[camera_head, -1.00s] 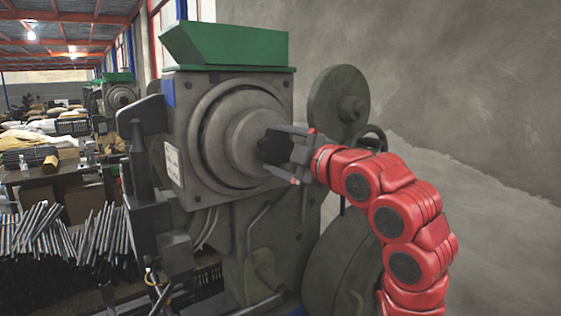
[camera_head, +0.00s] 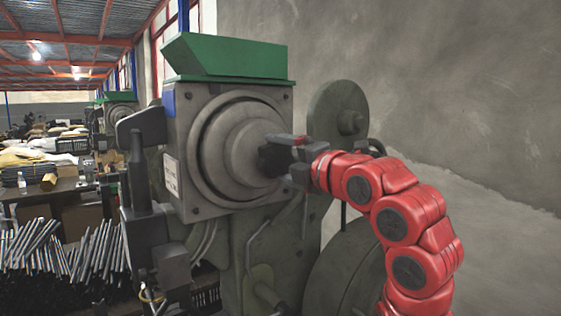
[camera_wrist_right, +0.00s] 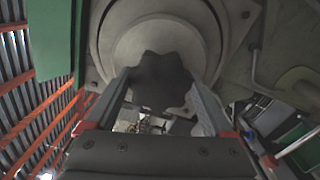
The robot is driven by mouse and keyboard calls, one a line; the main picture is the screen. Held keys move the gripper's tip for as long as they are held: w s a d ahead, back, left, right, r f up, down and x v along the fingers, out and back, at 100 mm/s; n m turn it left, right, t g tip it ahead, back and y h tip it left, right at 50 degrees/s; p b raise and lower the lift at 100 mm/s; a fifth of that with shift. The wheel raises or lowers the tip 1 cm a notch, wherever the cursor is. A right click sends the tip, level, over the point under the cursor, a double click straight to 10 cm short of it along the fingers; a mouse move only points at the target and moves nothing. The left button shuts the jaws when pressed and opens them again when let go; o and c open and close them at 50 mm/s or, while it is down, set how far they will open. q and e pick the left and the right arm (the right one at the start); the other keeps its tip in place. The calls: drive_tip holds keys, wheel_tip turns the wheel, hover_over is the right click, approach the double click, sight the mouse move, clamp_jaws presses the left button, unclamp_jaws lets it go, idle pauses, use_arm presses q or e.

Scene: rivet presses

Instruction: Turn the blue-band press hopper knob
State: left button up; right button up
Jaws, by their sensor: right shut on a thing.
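The press (camera_head: 232,190) stands in the middle of the head view, with a green hopper (camera_head: 225,58) on top and a small blue patch at its upper left corner. A round grey hub (camera_head: 232,130) faces out from its front plate. The dark, lobed knob (camera_wrist_right: 160,78) sits at the hub's centre and is partly hidden by my fingers in the head view (camera_head: 272,158). My right gripper (camera_head: 280,150) is shut on the knob, with one finger on either side of it in the wrist view (camera_wrist_right: 160,92). My left gripper is not in view.
A grey wall (camera_head: 420,90) rises behind and to the right. A round flywheel (camera_head: 338,112) is close behind my right gripper. Many metal rods (camera_head: 95,250) stand at the lower left, near a cluttered table (camera_head: 50,190).

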drive_tip(key=shift+f, duration=0.15)
idle(0.3)
drive_tip(key=o, duration=1.1)
drive_tip(key=b+v, duration=0.2)
drive_tip(key=v, duration=1.5)
drive_tip(key=shift+s, duration=0.15)
